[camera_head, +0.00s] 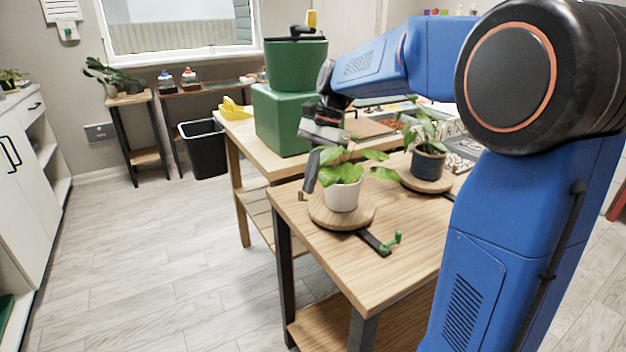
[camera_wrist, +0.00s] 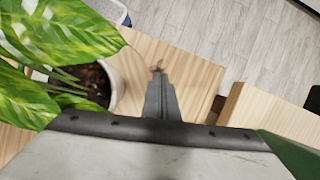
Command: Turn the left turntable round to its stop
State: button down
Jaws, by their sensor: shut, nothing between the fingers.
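The left turntable (camera_head: 362,217) is a round wooden disc near the front edge of the table. A white pot (camera_head: 342,196) with a leafy green plant stands on it; pot and leaves also show at the left of the wrist view (camera_wrist: 116,84). A dark bar (camera_head: 374,243) with a green upright peg (camera_head: 392,240) sticks out from under the disc's front right. My gripper (camera_head: 306,189) is shut and empty, pointing down beside the disc's left edge, left of the pot. Its fingers show in the wrist view (camera_wrist: 160,92). I cannot tell if the tips touch anything.
A green box (camera_head: 283,120) stands on the bench beyond. Leaves hang close to my gripper. The table's front right is clear, and so is the floor at left.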

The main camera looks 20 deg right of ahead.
jog(key=shift+s+a+n, duration=0.5)
jog(key=shift+a+n, duration=0.1)
jog(key=shift+a, duration=0.1)
